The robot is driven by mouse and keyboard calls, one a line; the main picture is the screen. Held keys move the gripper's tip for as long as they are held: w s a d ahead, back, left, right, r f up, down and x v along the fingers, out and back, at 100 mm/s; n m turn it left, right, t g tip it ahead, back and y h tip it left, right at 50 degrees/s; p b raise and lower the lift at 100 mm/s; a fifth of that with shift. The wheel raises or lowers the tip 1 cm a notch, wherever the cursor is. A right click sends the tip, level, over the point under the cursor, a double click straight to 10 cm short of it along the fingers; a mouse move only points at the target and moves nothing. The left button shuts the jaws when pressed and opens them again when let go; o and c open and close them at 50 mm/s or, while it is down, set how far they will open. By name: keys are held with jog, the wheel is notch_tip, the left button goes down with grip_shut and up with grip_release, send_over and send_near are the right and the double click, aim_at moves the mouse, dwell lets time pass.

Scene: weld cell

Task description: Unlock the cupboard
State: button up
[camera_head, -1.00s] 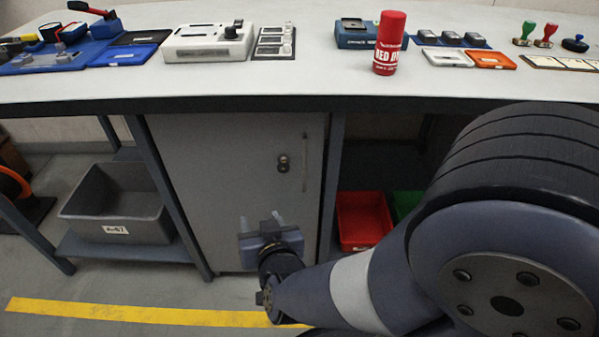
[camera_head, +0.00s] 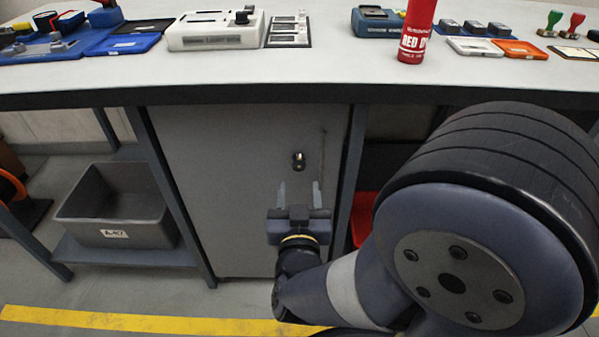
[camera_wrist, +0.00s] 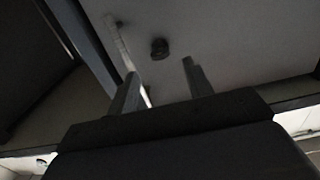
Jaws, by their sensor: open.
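The cupboard (camera_head: 225,190) is a grey door under the bench, standing closed. Its lock (camera_head: 298,161) is a small round metal fitting near the top right of the door, and a thin vertical handle (camera_head: 322,155) is to its right. In the wrist view the lock (camera_wrist: 159,48) is a dark knob on the door, beyond the fingers. My gripper (camera_head: 299,193) is open and empty, just below the lock, with its fingers pointing up toward it. The fingers also show in the wrist view, apart, with the lock between and beyond their tips. Whether a key is in the lock, I cannot tell.
A grey bin (camera_head: 115,205) sits on the low shelf at left. A red bin (camera_head: 364,218) is right of the cupboard, partly behind my arm. The bench top (camera_head: 330,75) overhangs the door, with a red canister (camera_head: 418,32) near its front edge. Yellow tape (camera_head: 130,322) marks the floor.

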aim_at(299, 163)
jog(key=w+b, duration=0.1)
jog(key=w, duration=0.5)
jog(key=shift+w+d, duration=0.15)
jog(key=shift+w, duration=0.05)
jog(key=c, duration=1)
